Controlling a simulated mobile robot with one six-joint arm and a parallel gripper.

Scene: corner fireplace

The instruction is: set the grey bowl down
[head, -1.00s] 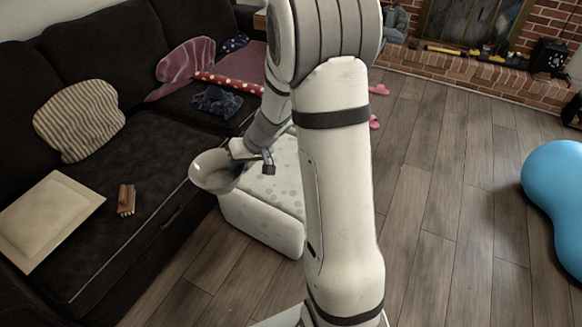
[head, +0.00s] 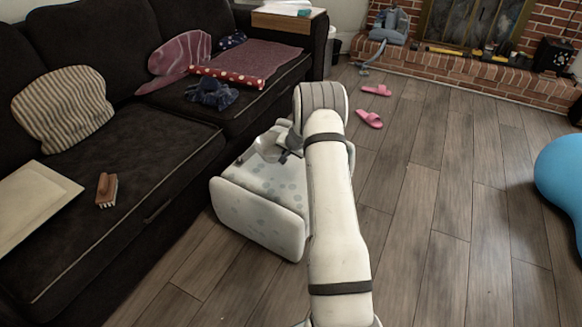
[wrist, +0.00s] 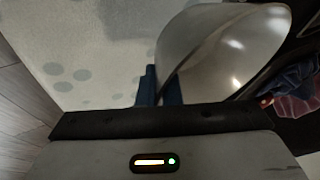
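The grey bowl (head: 267,149) is small in the head view, over the far part of the white, grey-spotted ottoman (head: 262,185). In the wrist view the bowl (wrist: 225,45) fills the upper right, glossy and seen close up. My gripper (head: 287,154) is at the bowl's right side. In the wrist view my gripper's blue fingers (wrist: 160,88) sit close together at the bowl's rim and look shut on it. I cannot tell whether the bowl touches the ottoman top. My arm hides part of the ottoman's right side.
The dark sofa (head: 150,165) runs along the left, holding a striped cushion (head: 62,108), a brush (head: 106,190) and cloths. Pink slippers (head: 370,118) lie on the floor beyond my arm. A blue rounded object (head: 562,180) stands right. The wooden floor between is clear.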

